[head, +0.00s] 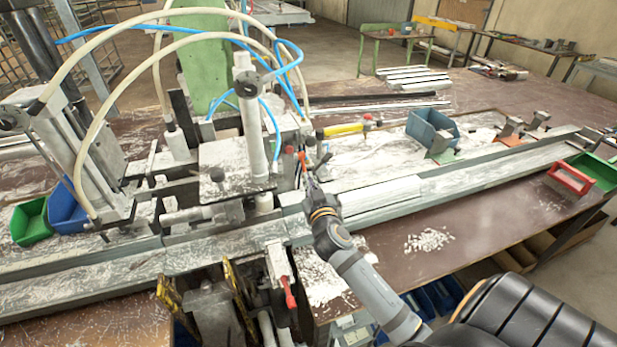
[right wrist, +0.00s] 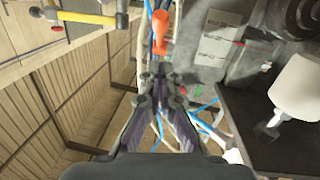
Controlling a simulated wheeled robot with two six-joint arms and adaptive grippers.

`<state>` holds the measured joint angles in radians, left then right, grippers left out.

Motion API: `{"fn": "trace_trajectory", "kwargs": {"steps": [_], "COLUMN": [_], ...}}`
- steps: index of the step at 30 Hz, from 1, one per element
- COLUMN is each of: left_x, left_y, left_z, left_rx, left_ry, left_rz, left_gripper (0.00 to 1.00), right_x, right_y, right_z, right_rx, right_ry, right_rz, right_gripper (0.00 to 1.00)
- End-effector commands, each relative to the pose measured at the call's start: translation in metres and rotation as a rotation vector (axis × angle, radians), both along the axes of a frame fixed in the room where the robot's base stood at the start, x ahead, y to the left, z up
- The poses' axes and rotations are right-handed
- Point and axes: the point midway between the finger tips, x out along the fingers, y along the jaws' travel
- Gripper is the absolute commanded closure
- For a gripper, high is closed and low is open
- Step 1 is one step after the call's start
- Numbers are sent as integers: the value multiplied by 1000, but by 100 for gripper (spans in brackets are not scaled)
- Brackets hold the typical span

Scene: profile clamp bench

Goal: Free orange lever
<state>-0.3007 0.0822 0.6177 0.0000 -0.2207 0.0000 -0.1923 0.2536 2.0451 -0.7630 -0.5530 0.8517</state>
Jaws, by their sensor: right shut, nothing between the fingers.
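The orange lever (head: 302,158) stands at the right side of the clamp machine in the head view. In the right wrist view the orange lever (right wrist: 160,28) is just beyond my fingertips, in line with them. My right gripper (head: 308,180) reaches in from the lower right in the head view. In the right wrist view its fingers (right wrist: 159,76) are together and hold nothing. A small gap seems to show between the tips and the lever; contact cannot be told for sure. My left gripper is not in view.
The clamp machine (head: 225,165) with hoses and a white cylinder stands left of the lever. A yellow-handled hammer (head: 342,129) lies behind it. A metal profile rail (head: 440,187) runs along the bench. A blue bin (head: 432,130) stands at the right. A red-handled lever (head: 289,293) sits lower down.

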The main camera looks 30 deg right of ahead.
Motion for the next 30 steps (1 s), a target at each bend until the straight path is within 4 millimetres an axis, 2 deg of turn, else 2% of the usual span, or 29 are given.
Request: {"fn": "trace_trajectory", "kwargs": {"steps": [1, 4, 9, 20, 23, 27, 30], "left_x": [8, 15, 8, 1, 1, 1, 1], "left_y": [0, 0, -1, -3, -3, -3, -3], "left_z": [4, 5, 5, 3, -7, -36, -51], "left_rx": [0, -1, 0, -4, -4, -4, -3], "left_ry": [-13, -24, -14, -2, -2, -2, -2], "left_rz": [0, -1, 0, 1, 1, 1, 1], "left_gripper": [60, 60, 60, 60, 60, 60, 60], "right_x": [7, 15, 24, 25, 26, 32, 37], "right_y": [-3, -8, -12, -12, -13, -14, -15], "right_z": [-4, -17, -28, -30, -37, -56, -63], "right_rx": [0, 0, 0, 0, 1, 0, 2], "right_ry": [3, 3, 1, 0, 0, -1, -1], "right_rz": [-2, -1, -1, 0, 0, 0, 0], "right_gripper": [100, 100, 100, 100, 100, 100, 100]}}
